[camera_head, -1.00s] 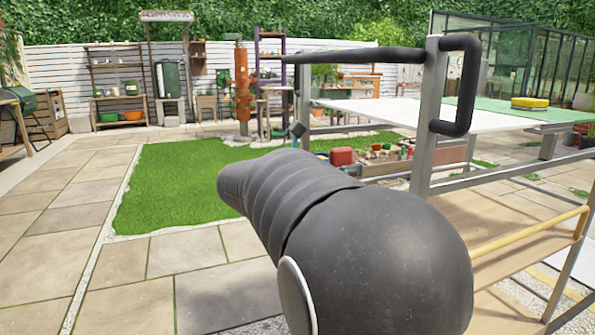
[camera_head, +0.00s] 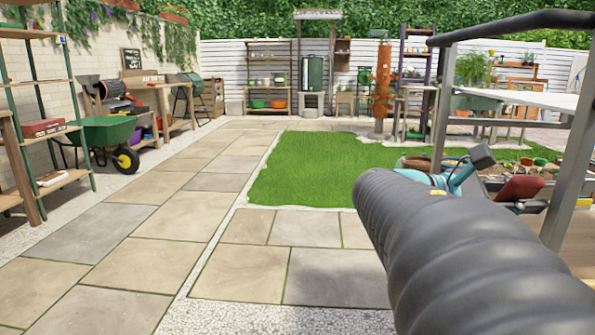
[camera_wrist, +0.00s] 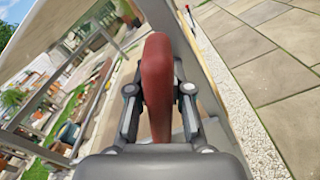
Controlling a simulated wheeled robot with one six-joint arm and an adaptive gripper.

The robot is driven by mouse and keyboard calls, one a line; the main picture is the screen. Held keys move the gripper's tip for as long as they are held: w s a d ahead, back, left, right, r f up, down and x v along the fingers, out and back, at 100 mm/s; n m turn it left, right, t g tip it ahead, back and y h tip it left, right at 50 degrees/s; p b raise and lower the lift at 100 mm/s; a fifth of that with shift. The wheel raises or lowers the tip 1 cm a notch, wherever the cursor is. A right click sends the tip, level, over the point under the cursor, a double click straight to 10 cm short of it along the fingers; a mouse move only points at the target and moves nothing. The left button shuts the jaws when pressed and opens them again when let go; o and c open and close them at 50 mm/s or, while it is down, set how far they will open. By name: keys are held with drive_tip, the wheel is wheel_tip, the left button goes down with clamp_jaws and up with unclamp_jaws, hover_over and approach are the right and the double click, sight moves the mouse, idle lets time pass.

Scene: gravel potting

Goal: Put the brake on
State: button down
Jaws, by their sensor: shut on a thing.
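A red rounded lever (camera_wrist: 157,75), apparently the brake, stands between the fingers of my gripper (camera_wrist: 158,92) in the wrist view. The fingers are shut on it, one on each side. In the head view a red piece (camera_head: 521,188), probably the same lever, shows beside the grey post of a metal-framed cart (camera_head: 572,150). The lower end of the lever is hidden behind my gripper body in the wrist view.
The cart has a black handle bar (camera_head: 515,24) and a white top. Paving (camera_head: 150,225) lies open at left, beside a lawn (camera_head: 310,170). A green wheelbarrow (camera_head: 108,132) and a shelf rack (camera_head: 45,128) stand at far left. Potted plants sit behind the cart.

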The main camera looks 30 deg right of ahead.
drive_tip(key=shift+s+a+f, duration=0.1)
drive_tip(key=shift+s+f, duration=0.05)
drive_tip(key=shift+s, duration=0.05)
drive_tip(key=c, duration=1)
unclamp_jaws()
drive_tip(key=shift+s, duration=0.1)
drive_tip(key=shift+c, duration=0.2)
drive_tip(key=shift+w+a, duration=0.35)
drive_tip(key=shift+w, duration=0.1)
drive_tip(key=v, duration=1.1)
